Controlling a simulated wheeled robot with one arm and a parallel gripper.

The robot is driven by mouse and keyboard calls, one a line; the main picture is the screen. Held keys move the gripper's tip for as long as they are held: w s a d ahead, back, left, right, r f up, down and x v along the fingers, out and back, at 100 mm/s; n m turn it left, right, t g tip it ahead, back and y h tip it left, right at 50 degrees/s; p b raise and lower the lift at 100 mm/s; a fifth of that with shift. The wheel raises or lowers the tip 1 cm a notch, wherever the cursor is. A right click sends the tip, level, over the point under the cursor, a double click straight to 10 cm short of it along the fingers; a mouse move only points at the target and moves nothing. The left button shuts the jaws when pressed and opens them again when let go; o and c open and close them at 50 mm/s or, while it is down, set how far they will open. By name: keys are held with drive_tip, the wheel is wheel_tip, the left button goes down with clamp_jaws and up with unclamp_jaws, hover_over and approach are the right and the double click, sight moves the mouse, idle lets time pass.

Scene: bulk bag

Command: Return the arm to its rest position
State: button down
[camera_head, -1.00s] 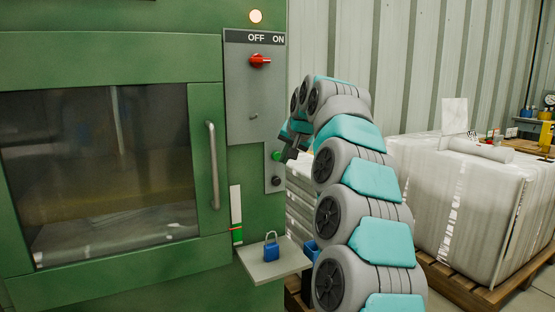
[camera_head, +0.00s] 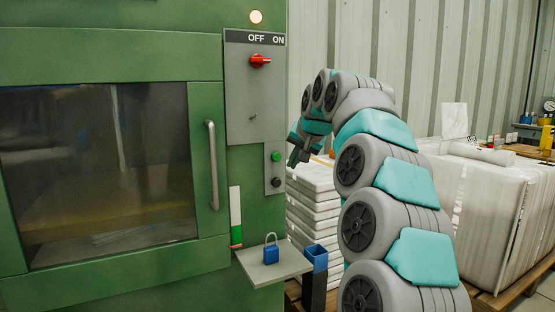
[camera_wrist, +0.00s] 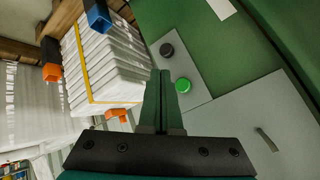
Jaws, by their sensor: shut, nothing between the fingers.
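My arm, grey and teal, curves up on the right of the head view. My gripper (camera_head: 293,160) is at its end, pointing down and to the left, just right of the green machine's button plate. In the wrist view my gripper (camera_wrist: 163,73) is shut, with its fingers together and nothing between them. Beside the fingertips there are a green button (camera_wrist: 183,85) and a black button (camera_wrist: 167,49). They also show in the head view as the green button (camera_head: 276,156) and the black button (camera_head: 276,181). The gripper stands apart from them.
The green machine (camera_head: 100,55) fills the left, with a door handle (camera_head: 212,165) and a red switch (camera_head: 260,60). A small shelf (camera_head: 285,270) holds a blue padlock (camera_head: 271,251). Stacked white bags (camera_head: 312,205) stand behind the gripper. A wrapped pallet load (camera_head: 490,205) is at right.

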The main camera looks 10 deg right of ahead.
drive_tip(key=s+a+f+n+g, duration=0.25)
drive_tip(key=s+f, duration=0.35)
drive_tip(key=s, duration=0.4)
drive_tip(key=s+a+f+n+g, duration=0.25)
drive_tip(key=s+f, duration=0.35)
drive_tip(key=s, duration=0.3)
drive_tip(key=s+d+f+g, duration=0.1)
drive_tip(key=s+f, duration=0.5)
drive_tip(key=s, duration=0.5)
drive_tip(key=s+d+f+g+h, duration=0.1)
drive_tip(key=s+f+g, duration=0.1)
drive_tip(key=s+f, duration=0.5)
drive_tip(key=s+d+f+g, duration=0.2)
drive_tip(key=s+f, duration=0.5)
drive_tip(key=s, duration=0.9)
drive_tip(key=shift+f+h, duration=0.2)
drive_tip(key=shift+h, duration=0.2)
